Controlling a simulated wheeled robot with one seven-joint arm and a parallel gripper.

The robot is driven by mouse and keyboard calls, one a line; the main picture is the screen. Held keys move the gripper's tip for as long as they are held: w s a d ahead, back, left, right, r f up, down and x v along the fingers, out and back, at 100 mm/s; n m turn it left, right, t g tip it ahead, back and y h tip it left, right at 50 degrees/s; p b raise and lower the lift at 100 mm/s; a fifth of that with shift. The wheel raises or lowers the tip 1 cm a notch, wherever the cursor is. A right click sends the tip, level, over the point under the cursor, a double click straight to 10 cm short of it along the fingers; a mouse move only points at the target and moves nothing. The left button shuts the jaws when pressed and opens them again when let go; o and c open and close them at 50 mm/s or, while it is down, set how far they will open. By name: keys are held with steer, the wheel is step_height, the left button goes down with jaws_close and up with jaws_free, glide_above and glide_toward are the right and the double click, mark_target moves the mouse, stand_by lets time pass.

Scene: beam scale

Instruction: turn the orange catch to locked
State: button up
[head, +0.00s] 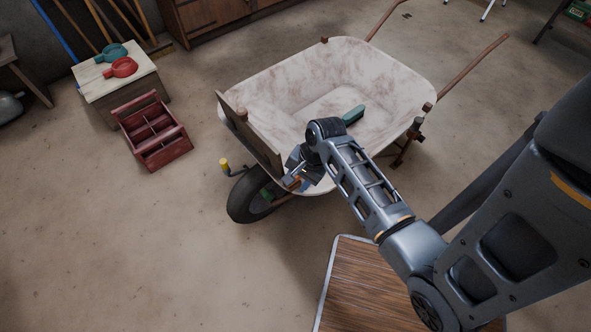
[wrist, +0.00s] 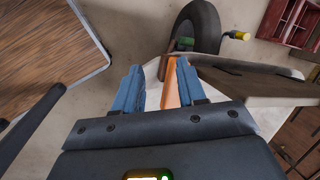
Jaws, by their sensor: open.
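The orange catch (head: 292,182) is at the front of the wheelbarrow, near the lower end of its brown front board (head: 250,140). In the wrist view the orange catch (wrist: 172,85) shows as a narrow bar between my blue fingers, close to the right one. I cannot tell whether it touches that finger. My gripper (wrist: 155,82) is open around it, with a gap on the left side. In the head view my gripper (head: 300,176) and wrist partly hide the catch, so its lock position is not clear.
The wheelbarrow tub (head: 340,75) holds a teal-handled object (head: 354,115). Its wheel (head: 245,198) and a yellow-tipped lever (head: 224,165) are near my gripper. A wooden table (head: 365,295) is at the front. A red crate (head: 155,135) stands at left on open floor.

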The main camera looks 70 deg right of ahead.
steer(key=d+r+m+y, duration=0.1)
steer(key=d, duration=0.1)
steer(key=d+r+m+y, duration=0.1)
steer(key=d, duration=0.2)
steer(key=d+r+m, duration=0.1)
steer(key=d+m, duration=0.1)
steer(key=shift+w+d+g+y, duration=0.25)
steer(key=shift+d+g+y, duration=0.05)
steer(key=shift+y, duration=0.1)
steer(key=shift+b+x, duration=0.35)
steer(key=shift+x, duration=3.5)
jaws_close()
